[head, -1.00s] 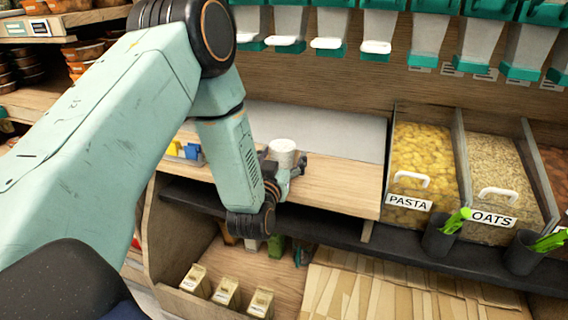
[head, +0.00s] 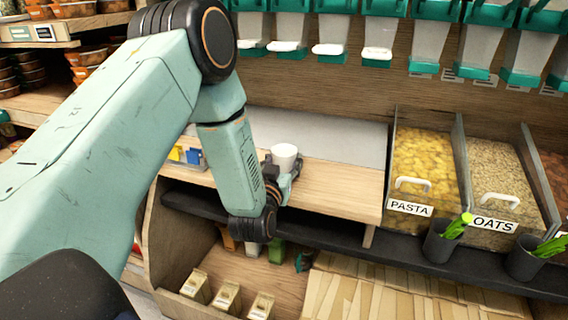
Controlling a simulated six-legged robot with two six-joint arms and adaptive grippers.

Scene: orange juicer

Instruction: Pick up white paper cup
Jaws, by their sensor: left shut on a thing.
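The white paper cup (head: 284,155) is upright at the wooden counter, left of the pasta bin. My left gripper (head: 287,174) is shut on the cup from the front. The fingers and the lower part of the cup are partly hidden by the wrist, so I cannot tell whether the cup's base touches the counter. My right gripper does not show.
The wooden counter (head: 340,188) is clear to the right of the cup. Bins of pasta (head: 420,165) and oats (head: 497,175) stand at the right. Teal dispensers (head: 379,55) hang above. A small box with blue and yellow items (head: 186,155) is at the left.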

